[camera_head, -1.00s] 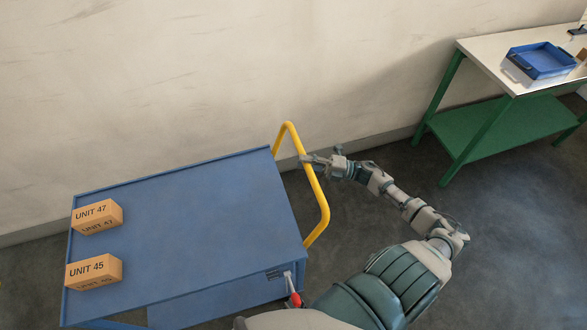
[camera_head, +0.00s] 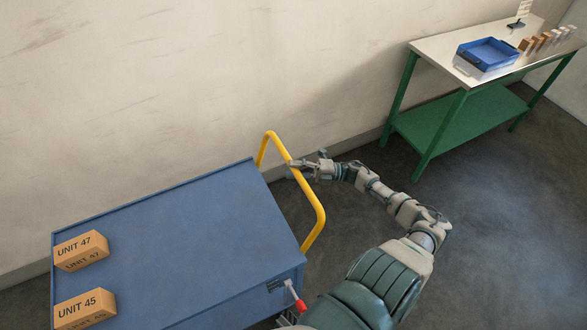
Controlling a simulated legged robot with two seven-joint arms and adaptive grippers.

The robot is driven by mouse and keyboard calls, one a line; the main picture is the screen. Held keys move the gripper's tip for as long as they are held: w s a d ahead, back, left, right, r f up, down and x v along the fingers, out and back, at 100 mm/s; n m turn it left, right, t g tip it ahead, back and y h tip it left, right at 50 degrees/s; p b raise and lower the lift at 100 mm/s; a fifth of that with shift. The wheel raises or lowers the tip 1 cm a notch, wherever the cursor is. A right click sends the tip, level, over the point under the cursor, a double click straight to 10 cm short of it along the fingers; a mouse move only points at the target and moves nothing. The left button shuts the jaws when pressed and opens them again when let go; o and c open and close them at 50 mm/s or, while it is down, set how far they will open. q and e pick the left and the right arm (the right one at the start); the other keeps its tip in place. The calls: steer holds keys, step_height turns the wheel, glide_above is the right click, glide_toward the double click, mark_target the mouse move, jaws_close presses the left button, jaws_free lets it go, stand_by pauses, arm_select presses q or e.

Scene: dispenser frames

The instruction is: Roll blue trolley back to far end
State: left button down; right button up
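The blue trolley (camera_head: 190,225) stands at the lower left, its flat top facing up. Its yellow handle (camera_head: 318,215) rises from the right end, beside the wall. My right gripper (camera_head: 294,166) is at the upper part of the handle's bar, with its fingers across it, and looks shut on it. My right arm reaches in from the bottom. A lever with a red tip (camera_head: 300,305) shows at the trolley's near right corner, close to my arm. The trolley's wheels are hidden. My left gripper is out of view.
Two orange boxes, UNIT 47 (camera_head: 82,251) and UNIT 45 (camera_head: 86,309), sit on the trolley's left end. A green-legged table (camera_head: 437,48) with a blue tray (camera_head: 487,53) and several small items stands at the upper right. Dark floor (camera_head: 500,240) at the right is clear.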

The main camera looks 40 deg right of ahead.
steer(key=shift+d, duration=0.4)
steer(key=v, duration=1.1)
steer(key=shift+s+d+f, duration=0.15)
steer(key=shift+s+d, duration=0.05)
steer(key=shift+d, duration=0.1)
steer(key=shift+a, duration=0.1)
